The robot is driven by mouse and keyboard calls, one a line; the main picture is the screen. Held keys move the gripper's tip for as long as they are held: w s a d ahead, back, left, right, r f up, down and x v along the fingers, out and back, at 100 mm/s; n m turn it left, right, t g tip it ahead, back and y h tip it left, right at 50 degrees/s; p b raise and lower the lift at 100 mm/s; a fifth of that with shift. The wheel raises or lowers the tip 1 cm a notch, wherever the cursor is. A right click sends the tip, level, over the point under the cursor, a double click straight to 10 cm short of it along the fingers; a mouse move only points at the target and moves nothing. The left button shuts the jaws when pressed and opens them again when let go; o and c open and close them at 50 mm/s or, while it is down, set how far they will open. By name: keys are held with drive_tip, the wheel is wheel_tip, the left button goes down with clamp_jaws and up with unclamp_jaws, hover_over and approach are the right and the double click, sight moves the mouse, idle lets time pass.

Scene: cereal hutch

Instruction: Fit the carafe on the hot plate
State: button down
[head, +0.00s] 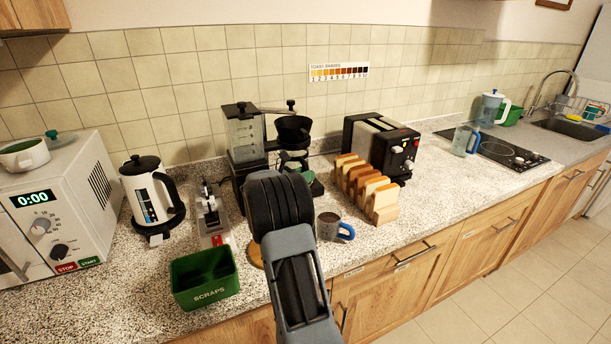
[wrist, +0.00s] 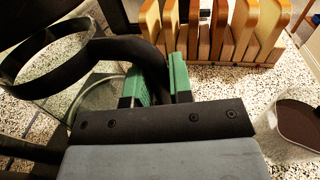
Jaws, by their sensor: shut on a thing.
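The glass carafe (wrist: 95,98) with a black rim band and black handle (wrist: 150,58) fills the left of the wrist view. My gripper (wrist: 162,82) has green finger pads shut on that handle. In the head view my gripper (head: 303,177) is by the front of the coffee maker (head: 244,138), which has a clear water tank and a black filter basket (head: 293,129). The carafe is mostly hidden there behind my arm. The hot plate is also hidden, so I cannot tell whether the carafe touches it.
A toast rack (head: 368,187) with several slices and a toaster (head: 381,147) stand to the right. A blue-handled mug (head: 329,227) is in front. A green scraps bin (head: 204,277), a small metal device (head: 210,218) and a white kettle (head: 147,193) stand left.

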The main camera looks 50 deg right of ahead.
drive_tip(key=c, duration=0.9)
unclamp_jaws()
drive_tip(key=shift+c, duration=0.2)
drive_tip(key=shift+f, duration=0.1)
